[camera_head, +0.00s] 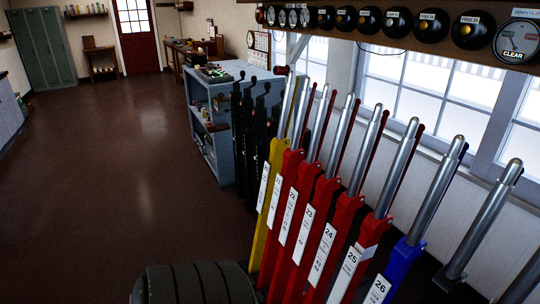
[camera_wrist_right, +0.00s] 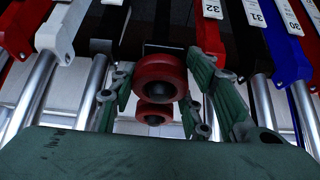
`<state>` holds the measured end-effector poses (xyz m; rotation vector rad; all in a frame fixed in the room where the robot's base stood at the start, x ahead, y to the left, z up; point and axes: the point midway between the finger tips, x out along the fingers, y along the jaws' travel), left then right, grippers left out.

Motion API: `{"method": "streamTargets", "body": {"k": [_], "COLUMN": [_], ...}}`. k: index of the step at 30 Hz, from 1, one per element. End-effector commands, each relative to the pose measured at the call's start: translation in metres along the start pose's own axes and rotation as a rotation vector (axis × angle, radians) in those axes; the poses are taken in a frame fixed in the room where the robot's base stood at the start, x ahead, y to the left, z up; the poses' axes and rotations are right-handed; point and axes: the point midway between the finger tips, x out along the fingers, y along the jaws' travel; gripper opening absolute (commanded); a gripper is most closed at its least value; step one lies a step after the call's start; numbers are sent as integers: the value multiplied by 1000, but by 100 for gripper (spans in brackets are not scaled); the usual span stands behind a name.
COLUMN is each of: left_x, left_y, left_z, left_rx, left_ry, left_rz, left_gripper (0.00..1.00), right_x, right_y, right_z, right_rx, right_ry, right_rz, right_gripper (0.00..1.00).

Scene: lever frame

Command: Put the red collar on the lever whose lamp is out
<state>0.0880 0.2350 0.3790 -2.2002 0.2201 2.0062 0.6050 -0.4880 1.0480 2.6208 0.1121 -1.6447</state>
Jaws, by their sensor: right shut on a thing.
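A red collar (camera_wrist_right: 160,76), ring-shaped with a dark centre, is between the green fingers of my right gripper (camera_wrist_right: 158,90) in the right wrist view. A second red round part (camera_wrist_right: 154,113) shows just below it; I cannot tell if it belongs to the same collar. My right gripper is shut on the collar, with levers behind it. In the head view, red levers (camera_head: 324,233), a yellow lever (camera_head: 264,196) and a blue lever (camera_head: 402,262) stand in a row. Black round indicators (camera_head: 433,26) hang above. I cannot tell which lamp is out. My left gripper is not in view.
Black levers (camera_head: 262,120) stand at the far end of the row, beside a grey-blue shelf cabinet (camera_head: 225,95). A dial (camera_head: 517,41) reading CLEAR hangs at the upper right. Windows (camera_head: 420,85) lie behind the levers. The brown floor (camera_head: 110,170) at the left is clear.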

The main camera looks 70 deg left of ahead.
Motion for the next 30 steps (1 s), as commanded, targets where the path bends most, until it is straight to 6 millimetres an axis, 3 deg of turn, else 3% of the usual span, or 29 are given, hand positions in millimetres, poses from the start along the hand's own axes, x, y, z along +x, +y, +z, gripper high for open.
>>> {"method": "streamTargets", "body": {"k": [13,30], "left_x": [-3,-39], "left_y": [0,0], "left_z": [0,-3], "left_rx": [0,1], "left_ry": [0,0], "left_rz": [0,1], "left_gripper": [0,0], "right_x": [-4,-45], "right_y": [0,0], "right_z": [-2,-22], "right_rx": [0,1], "right_ry": [1,1], "right_rz": [0,0], "right_gripper": [20,20]}}
